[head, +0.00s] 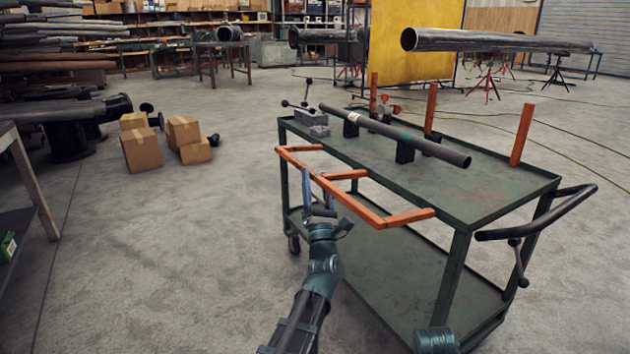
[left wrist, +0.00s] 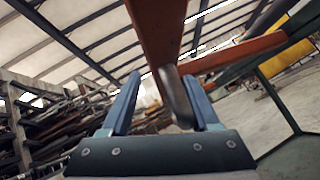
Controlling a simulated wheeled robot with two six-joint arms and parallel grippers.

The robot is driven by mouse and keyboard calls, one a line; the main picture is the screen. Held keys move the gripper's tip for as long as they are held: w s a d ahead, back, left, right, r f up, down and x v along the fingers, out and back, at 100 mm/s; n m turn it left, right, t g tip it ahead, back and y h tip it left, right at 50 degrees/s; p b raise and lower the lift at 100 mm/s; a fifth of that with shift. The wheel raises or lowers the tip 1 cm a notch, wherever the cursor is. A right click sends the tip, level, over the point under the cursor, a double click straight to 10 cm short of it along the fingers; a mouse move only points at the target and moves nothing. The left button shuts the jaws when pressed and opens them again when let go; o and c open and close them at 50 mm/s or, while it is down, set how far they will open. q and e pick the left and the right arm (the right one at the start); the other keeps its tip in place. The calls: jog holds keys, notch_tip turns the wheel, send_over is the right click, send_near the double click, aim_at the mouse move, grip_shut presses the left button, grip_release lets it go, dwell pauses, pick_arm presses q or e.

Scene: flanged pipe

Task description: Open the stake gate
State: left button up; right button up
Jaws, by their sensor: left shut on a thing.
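The stake gate (head: 360,207) is an orange frame along the near long side of the green cart (head: 460,208). It sticks out from the cart's edge, roughly level with the top deck, its long bar away from the cart. My left gripper (head: 317,180) is at the long bar from below. In the left wrist view an orange bar (left wrist: 155,30) crosses overhead, and a grey rounded handle (left wrist: 176,97) hangs between the blue fingers (left wrist: 162,82). The gripper is shut on this part of the gate; the exact contact is hard to see. My right gripper is out of view.
A dark pipe (head: 400,135) lies on supports on the cart top. Upright orange stakes (head: 522,132) stand on its far side. A black push handle (head: 545,215) juts out at the right end. Cardboard boxes (head: 142,148) sit at left; the floor between is clear.

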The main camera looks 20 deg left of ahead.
pick_arm(q)
jog(key=b+v, duration=0.7)
jog(key=v, duration=0.5)
jog(key=shift+s, duration=0.4)
